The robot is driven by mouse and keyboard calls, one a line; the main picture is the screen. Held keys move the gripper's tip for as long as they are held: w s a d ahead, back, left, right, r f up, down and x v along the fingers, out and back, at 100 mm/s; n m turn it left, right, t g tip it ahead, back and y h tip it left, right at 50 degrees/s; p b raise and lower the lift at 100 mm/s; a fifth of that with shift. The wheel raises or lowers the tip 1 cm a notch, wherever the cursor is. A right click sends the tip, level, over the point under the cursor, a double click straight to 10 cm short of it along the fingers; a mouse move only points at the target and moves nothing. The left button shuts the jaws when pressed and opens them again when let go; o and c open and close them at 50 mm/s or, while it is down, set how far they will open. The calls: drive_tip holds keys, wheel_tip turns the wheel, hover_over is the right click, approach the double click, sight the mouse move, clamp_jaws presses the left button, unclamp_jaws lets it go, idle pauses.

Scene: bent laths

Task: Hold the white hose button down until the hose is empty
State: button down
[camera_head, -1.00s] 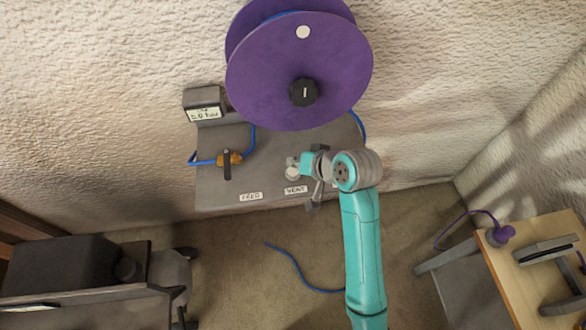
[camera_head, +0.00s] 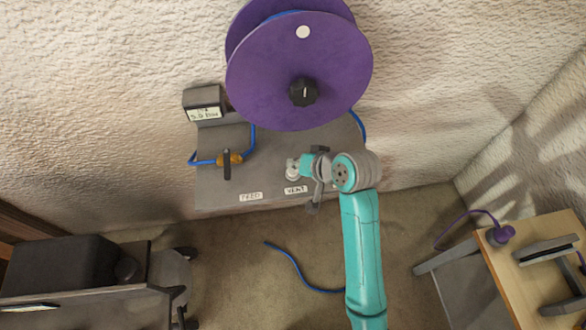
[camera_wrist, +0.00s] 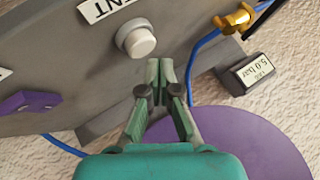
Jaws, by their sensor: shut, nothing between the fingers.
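The white button (camera_wrist: 140,42) sits in a round grey collar on the grey panel, beside the VENT label (camera_wrist: 112,8). In the head view the white button (camera_head: 292,171) shows just left of my gripper (camera_head: 303,166). In the wrist view my gripper (camera_wrist: 162,66) is shut and empty, its fingertips close to the button's edge. I cannot tell whether they touch it. The button looks raised. The blue hose (camera_head: 206,161) runs along the panel to a brass valve (camera_head: 230,159) with a black lever. The gauge (camera_wrist: 254,73) reads 5.0 bar.
A large purple reel (camera_head: 300,75) with a black knob stands above the panel (camera_head: 270,150). A blue hose end (camera_head: 300,275) lies on the floor. A wooden table (camera_head: 530,275) is at right, a dark cart (camera_head: 75,285) at lower left.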

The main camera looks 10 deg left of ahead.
sight(296, 172)
drive_tip(key=shift+f, duration=0.2)
idle(0.5)
drive_tip(key=shift+f, duration=0.2)
drive_tip(key=shift+f, duration=0.55)
idle(0.8)
idle(2.8)
drive_tip(key=shift+r, duration=0.95)
drive_tip(key=shift+r, duration=2.5)
drive_tip(key=shift+d, duration=0.1)
